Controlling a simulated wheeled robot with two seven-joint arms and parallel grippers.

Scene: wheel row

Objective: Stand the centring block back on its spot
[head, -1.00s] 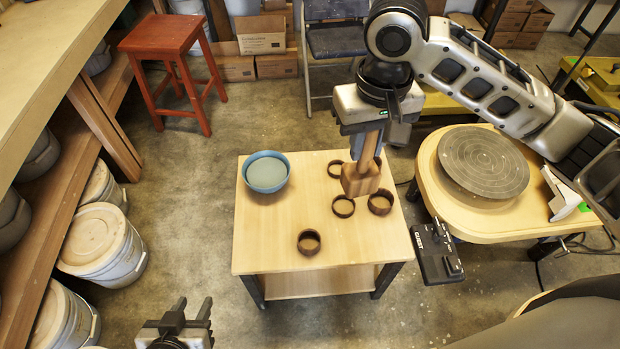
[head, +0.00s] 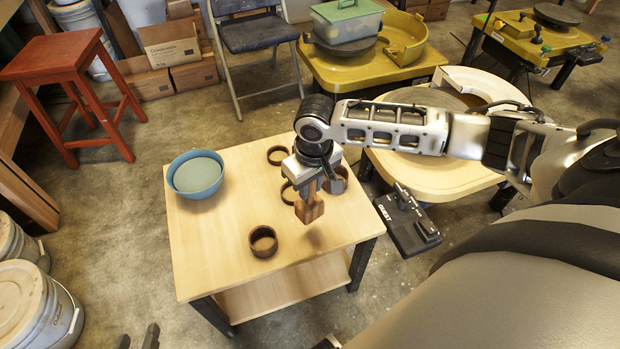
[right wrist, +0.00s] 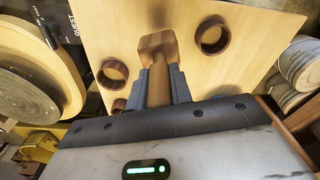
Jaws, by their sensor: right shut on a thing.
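The centring block (head: 310,209) is a brown wooden block with a narrower handle. My right gripper (head: 313,184) is shut on the handle and holds the block above the light wooden table (head: 215,250), right of the front brown ring (head: 263,242). In the right wrist view the block (right wrist: 158,45) is beyond the fingers (right wrist: 159,85), over the tabletop. A gap under it is suggested by a shadow on the table. My left gripper (head: 138,338) shows only its fingertips at the bottom edge, apart and empty. No marked spot for the block is clear to me.
More brown rings stand behind the block, one at the back (head: 277,155). A blue bowl (head: 196,175) stands at the table's back left. A black pedal unit (head: 408,220) and a potter's wheel (head: 425,105) are to the right. The table's front left is clear.

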